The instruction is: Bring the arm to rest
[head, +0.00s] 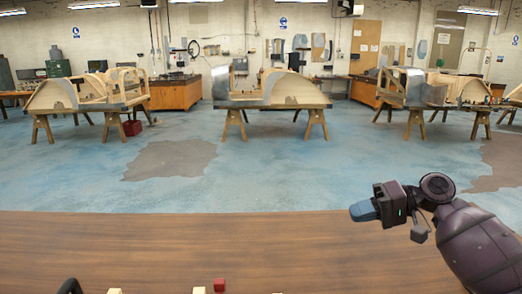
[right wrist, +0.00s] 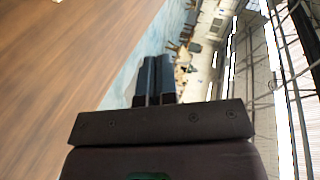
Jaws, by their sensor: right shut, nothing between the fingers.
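My right arm comes in from the right in the head view. My right gripper (head: 363,210) is held up above the far right part of the wooden table (head: 300,245), with its blue fingers pointing left. It is shut and empty. In the right wrist view the two dark blue fingers (right wrist: 154,80) lie side by side, with nothing held between them. My left gripper does not show clearly in either view.
A red cube (head: 219,285) and pale blocks (head: 199,290) (head: 114,291) sit at the table's near edge. A dark curved thing (head: 70,286), not identifiable, shows at bottom left. The rest of the visible tabletop is clear. Beyond, wooden bodyframes (head: 290,90) stand on trestles.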

